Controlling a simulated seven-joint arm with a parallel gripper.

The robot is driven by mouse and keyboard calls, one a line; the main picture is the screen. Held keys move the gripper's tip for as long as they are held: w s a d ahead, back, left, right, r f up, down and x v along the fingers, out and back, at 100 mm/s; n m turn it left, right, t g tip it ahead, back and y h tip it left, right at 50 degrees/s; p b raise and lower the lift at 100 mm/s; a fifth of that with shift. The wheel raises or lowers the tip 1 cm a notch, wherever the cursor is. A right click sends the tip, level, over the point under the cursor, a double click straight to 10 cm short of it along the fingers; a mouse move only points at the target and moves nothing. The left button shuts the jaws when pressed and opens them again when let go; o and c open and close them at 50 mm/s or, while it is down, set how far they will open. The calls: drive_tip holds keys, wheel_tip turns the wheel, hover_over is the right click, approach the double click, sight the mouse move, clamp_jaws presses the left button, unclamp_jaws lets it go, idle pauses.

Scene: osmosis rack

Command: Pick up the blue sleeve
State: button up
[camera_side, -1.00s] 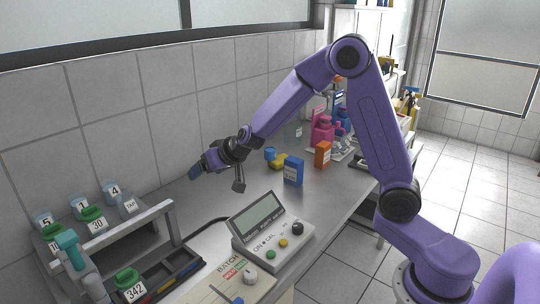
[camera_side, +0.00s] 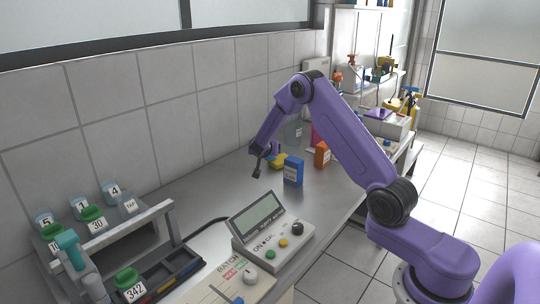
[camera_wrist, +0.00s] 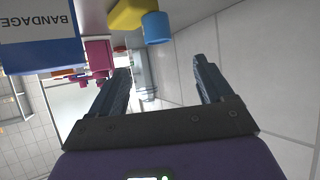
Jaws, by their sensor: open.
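The blue sleeve (camera_wrist: 156,28), a short blue cylinder, shows at the top of the wrist view against the end of a yellow piece (camera_wrist: 128,14). In the side view the sleeve is largely hidden behind my wrist, while the yellow piece (camera_side: 281,160) shows on the bench beside it. My gripper (camera_wrist: 165,82) is open, with nothing between its two dark fingers. In the wrist view the sleeve lies above the gap between the fingers and apart from them. In the side view my gripper (camera_side: 257,172) hangs tilted down over the bench, close to the yellow piece.
A blue bandage box (camera_side: 293,172) and an orange box (camera_side: 322,155) stand right of my gripper. A control unit with a screen (camera_side: 270,232) and a rack with green-capped bottles (camera_side: 150,227) are nearer. The bench between rack and gripper is mostly clear.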

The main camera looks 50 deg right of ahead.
sight(280, 161)
drive_tip(key=x, duration=0.7)
drive_tip(key=shift+w+d+f, duration=0.15)
drive_tip(key=shift+w+d, duration=0.05)
drive_tip(key=shift+x, duration=2.6)
drive_tip(key=shift+s+d, duration=0.1)
drive_tip(key=shift+s, duration=0.1)
drive_tip(key=c, duration=1.1)
